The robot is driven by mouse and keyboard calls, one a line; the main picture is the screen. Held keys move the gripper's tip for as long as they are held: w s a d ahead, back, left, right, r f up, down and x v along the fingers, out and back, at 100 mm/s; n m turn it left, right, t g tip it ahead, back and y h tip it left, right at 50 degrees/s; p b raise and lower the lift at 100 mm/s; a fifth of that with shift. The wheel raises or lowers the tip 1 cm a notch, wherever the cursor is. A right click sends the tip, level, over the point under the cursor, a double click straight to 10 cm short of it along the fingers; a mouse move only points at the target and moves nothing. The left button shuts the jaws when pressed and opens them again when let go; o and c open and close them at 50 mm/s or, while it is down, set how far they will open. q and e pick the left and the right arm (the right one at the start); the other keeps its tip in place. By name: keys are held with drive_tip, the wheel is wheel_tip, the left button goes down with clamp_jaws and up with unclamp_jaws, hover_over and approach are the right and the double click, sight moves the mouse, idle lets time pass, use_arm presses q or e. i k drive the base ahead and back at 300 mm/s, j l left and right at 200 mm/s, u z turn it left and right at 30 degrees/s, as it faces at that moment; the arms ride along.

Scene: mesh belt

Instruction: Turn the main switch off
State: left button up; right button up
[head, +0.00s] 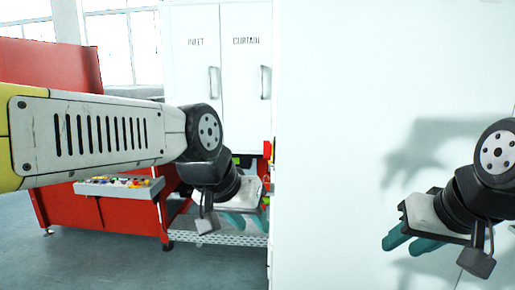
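No main switch can be made out in the head view. My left gripper (243,222) hangs at the end of the arm that crosses from the left, with teal fingers partly hidden behind its own mount. It is in front of the gap beside the white panel. My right gripper (412,243) is at the right, in front of the large white panel (340,110), and its teal fingers point to the lower left. Whether either gripper is open or shut does not show clearly. I see nothing held in the right one.
A white cabinet (222,60) with doors marked INLET and CURTAIN stands behind. A mesh belt (200,239) runs low behind my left gripper. Grey floor is free at the lower left.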

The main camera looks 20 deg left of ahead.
sight(267, 146)
drive_tip(key=j+z, duration=0.1)
drive_tip(key=j, duration=0.75)
drive_tip(key=k+j, duration=0.15)
drive_tip(key=j, duration=0.75)
drive_tip(key=i+u, duration=0.7)
drive_tip(key=u, duration=0.15)
